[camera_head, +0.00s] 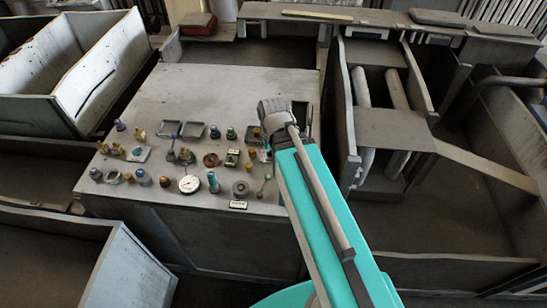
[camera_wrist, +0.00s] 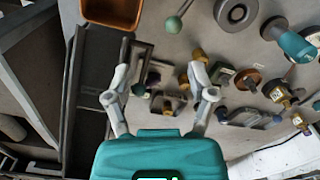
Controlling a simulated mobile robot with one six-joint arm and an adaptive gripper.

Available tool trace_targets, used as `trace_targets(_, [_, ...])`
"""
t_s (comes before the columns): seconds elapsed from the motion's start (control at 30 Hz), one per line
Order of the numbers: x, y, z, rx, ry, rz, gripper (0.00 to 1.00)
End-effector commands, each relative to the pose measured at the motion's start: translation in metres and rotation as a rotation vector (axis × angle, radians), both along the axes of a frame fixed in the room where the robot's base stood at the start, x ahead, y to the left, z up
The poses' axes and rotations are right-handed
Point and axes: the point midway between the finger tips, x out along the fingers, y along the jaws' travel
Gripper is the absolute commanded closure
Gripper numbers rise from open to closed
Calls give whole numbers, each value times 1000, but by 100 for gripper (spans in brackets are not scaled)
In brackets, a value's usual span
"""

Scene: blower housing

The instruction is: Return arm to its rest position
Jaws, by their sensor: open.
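My gripper (camera_wrist: 160,68) is open in the wrist view, its two grey fingers spread apart with nothing held between them. Beneath the spread fingers lies the grey panel (camera_wrist: 190,32) with its knobs and levers. How far the fingertips are from the panel is hard to tell. In the head view my turquoise arm reaches forward from the bottom right over the right edge of the panel top (camera_head: 250,88). My gripper is hidden there behind the arm's grey joint.
Knobs, levers and a white round dial (camera_head: 189,184) crowd the panel's front half. An orange-rimmed square tray (camera_wrist: 112,12) and a dark slot (camera_wrist: 95,85) lie left in the wrist view. Metal bins (camera_head: 60,75) and a pipe frame (camera_head: 392,125) flank the panel. Its back half is clear.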

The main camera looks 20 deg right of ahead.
Motion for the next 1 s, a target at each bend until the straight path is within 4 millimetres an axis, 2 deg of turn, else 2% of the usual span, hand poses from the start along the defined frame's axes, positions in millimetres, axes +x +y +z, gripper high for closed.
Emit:
trace_targets(0.1, [-10,2,0,0,0,33,28])
trace_targets(0.47, [-9,2,-1,0,0,39,28])
trace_targets(0.8, [-9,2,-30,0,0,38,28])
trace_targets(1.0, [-9,2,-34,0,0,38,28])
